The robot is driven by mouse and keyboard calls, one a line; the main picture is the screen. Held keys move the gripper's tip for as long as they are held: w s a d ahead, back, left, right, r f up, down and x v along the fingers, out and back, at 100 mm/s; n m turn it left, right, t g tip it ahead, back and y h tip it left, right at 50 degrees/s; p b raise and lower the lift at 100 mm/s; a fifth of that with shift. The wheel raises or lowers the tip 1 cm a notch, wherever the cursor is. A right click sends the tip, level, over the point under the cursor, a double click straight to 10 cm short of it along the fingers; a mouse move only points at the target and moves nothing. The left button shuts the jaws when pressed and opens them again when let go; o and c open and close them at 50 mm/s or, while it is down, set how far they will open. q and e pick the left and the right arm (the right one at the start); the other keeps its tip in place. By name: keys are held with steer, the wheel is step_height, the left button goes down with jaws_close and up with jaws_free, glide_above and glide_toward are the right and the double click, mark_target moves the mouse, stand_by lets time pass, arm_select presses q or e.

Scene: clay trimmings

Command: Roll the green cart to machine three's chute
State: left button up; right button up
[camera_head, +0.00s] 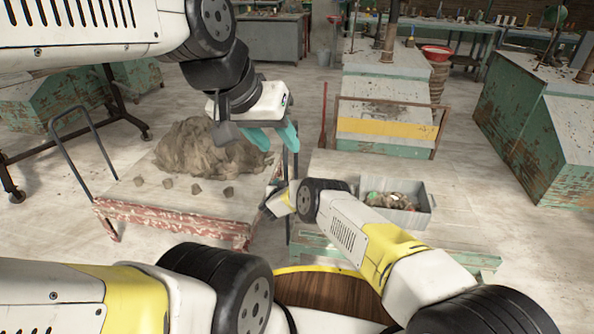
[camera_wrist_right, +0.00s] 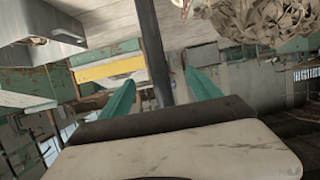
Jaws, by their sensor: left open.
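The green cart (camera_head: 330,252) stands at the front right with a worn pale top. A grey bin (camera_head: 425,212) of scraps sits on it. A dark upright post (camera_head: 291,165), seemingly its handle, rises at its left end. My right gripper (camera_head: 275,203) is at this post. In the right wrist view the post (camera_wrist_right: 150,45) passes between its spread teal fingers, with gaps on both sides. My left gripper (camera_head: 272,137) is open and empty, above and left of the cart beside the clay. I cannot tell which machine is number three; no chute is clearly visible.
A red-edged cart (camera_head: 172,222) with a large clay heap (camera_head: 205,150) and several small lumps stands at left. A yellow-striped bench (camera_head: 387,128) stands behind the green cart. A green machine (camera_head: 540,130) is at right. Floor is open between them.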

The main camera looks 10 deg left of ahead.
steer(key=s, duration=0.9)
steer(key=shift+d, duration=0.2)
stand_by(0.3)
